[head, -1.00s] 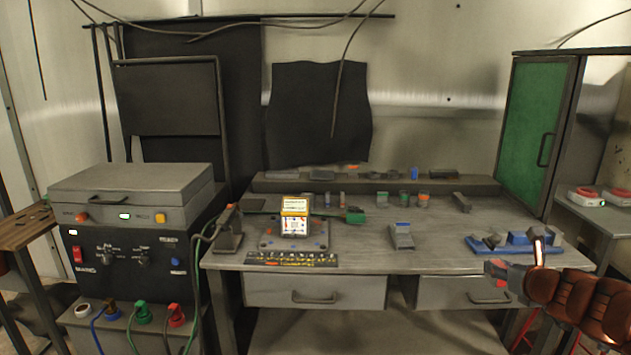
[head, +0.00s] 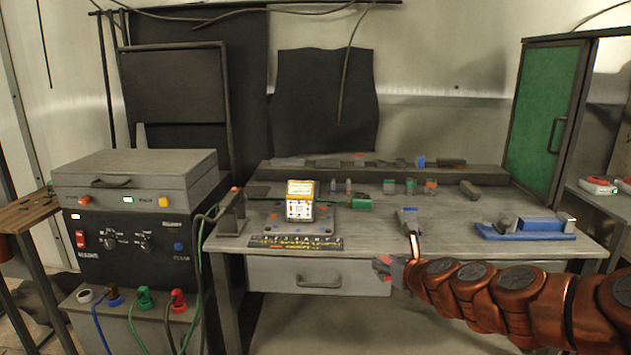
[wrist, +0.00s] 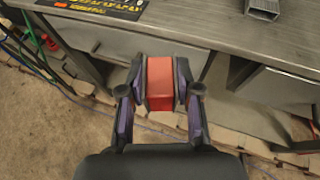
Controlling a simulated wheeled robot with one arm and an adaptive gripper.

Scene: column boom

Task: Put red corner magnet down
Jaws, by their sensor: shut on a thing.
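The red corner magnet (wrist: 160,84) is a red block held between the two fingers of my gripper (wrist: 160,90) in the wrist view. My gripper is shut on it, one finger at each side. In the head view my gripper (head: 388,268) is at the end of my copper-coloured arm, in front of the bench's front edge and near the drawers. A bit of red shows at its tip there. In the wrist view the magnet hangs off the bench edge, with the drawer fronts and floor behind it.
The grey workbench (head: 380,238) has clear room at its middle. A white and yellow box (head: 299,202) stands on a plate at the left, behind a black marked strip (head: 296,242). A blue holder (head: 525,229) sits at the right. A small grey block (head: 407,220) is near the arm.

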